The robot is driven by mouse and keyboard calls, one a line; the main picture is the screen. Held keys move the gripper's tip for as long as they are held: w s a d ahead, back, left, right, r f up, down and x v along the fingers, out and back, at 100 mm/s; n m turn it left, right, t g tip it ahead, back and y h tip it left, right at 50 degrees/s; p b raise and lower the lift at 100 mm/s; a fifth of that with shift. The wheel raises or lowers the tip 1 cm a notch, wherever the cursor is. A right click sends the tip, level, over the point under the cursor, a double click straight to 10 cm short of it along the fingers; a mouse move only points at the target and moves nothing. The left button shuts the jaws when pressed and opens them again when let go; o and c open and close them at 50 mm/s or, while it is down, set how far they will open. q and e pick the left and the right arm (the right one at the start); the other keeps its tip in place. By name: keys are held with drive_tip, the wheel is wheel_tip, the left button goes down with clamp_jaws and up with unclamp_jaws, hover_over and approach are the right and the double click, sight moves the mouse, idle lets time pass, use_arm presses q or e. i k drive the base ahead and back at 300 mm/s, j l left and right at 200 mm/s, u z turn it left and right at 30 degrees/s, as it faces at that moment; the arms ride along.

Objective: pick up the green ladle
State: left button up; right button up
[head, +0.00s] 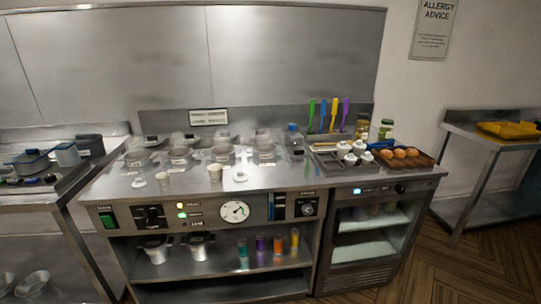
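A green utensil (311,112), which looks like the green ladle, stands upright at the back right of the steel counter. It is leftmost in a row with a blue utensil (323,113), a yellow utensil (334,112) and a purple utensil (345,112). Their lower ends are hidden or too small to make out. Neither of my grippers shows in the head view.
In front of the utensils is a tray with white-topped containers (350,160). A tray of brown round items (399,153) and jars (386,129) stand to the right. Cups (215,172) stand on the steel counter (290,178). A yellow tray (510,130) lies on the right table.

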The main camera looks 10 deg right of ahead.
sight(312, 101)
drive_tip(key=i+l+u, duration=0.1)
drive_tip(key=l, duration=0.25)
drive_tip(key=i+l+u, duration=0.1)
drive_tip(key=l, duration=0.3)
drive_tip(key=i+l+u, duration=0.1)
drive_tip(key=i+l, duration=0.15)
drive_tip(key=l, duration=0.15)
drive_tip(key=i+l+u, duration=0.15)
drive_tip(key=l, duration=0.25)
drive_tip(key=i+l+u, duration=0.1)
drive_tip(key=l, duration=0.35)
